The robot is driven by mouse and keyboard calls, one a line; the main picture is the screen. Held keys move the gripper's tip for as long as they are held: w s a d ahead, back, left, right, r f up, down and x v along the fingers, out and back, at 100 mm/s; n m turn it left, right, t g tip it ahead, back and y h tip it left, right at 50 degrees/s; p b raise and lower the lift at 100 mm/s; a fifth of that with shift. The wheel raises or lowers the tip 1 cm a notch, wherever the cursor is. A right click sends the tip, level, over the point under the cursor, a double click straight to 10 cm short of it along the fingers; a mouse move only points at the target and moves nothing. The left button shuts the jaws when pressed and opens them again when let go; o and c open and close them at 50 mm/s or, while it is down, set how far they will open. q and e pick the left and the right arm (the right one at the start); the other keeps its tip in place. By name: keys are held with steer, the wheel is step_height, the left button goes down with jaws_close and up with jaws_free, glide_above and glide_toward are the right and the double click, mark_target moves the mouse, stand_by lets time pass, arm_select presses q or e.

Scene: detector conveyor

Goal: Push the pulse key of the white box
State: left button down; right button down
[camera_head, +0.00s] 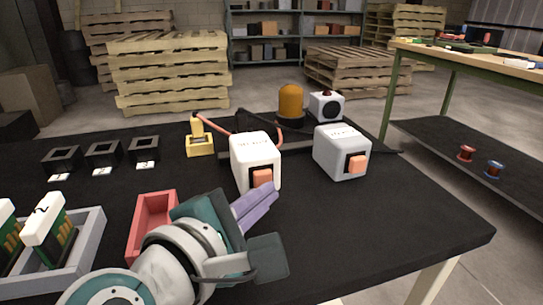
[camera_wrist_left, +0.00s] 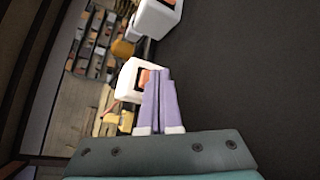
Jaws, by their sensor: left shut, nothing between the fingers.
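A white box (camera_head: 252,148) with dark lettering on top stands on the black table near the middle. Its orange key (camera_head: 262,176) faces me. My left gripper (camera_head: 267,191) is shut and empty, its lilac fingertips just in front of the key's lower part. Whether they touch it I cannot tell. In the left wrist view the fingertips (camera_wrist_left: 158,74) overlap the right side of the white box (camera_wrist_left: 128,85) and partly hide its orange key (camera_wrist_left: 142,77). A second, greyer box (camera_head: 336,144) with its own orange key (camera_head: 357,164) stands to the right. My right gripper is not in view.
An amber lamp (camera_head: 291,101) and a white box with a dark red button (camera_head: 326,105) stand behind. A yellow block (camera_head: 200,145), black sockets (camera_head: 104,154), a red tray (camera_head: 141,226) and a grey tray (camera_head: 92,241) lie left. The table's right front is clear.

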arm_select(q)
steer(key=shift+w+a, duration=0.25)
steer(key=shift+w, duration=0.25)
stand_by(0.9)
steer(key=shift+s+d+r+p, duration=0.1)
steer(key=shift+s+d+p, duration=0.2)
steer(key=shift+s, duration=0.35)
steer(key=shift+s+d, duration=0.1)
steer(key=shift+s, duration=0.15)
steer(key=shift+s+d+p, duration=0.2)
steer(key=shift+s+p, duration=0.1)
steer(key=shift+s, duration=0.25)
steer(key=shift+s+d+p, duration=0.25)
steer(key=shift+s+d, duration=0.1)
steer(key=shift+s, duration=0.55)
steer(key=shift+s+d+p, duration=0.25)
steer(key=shift+s+d, duration=0.05)
steer(key=shift+s, duration=0.6)
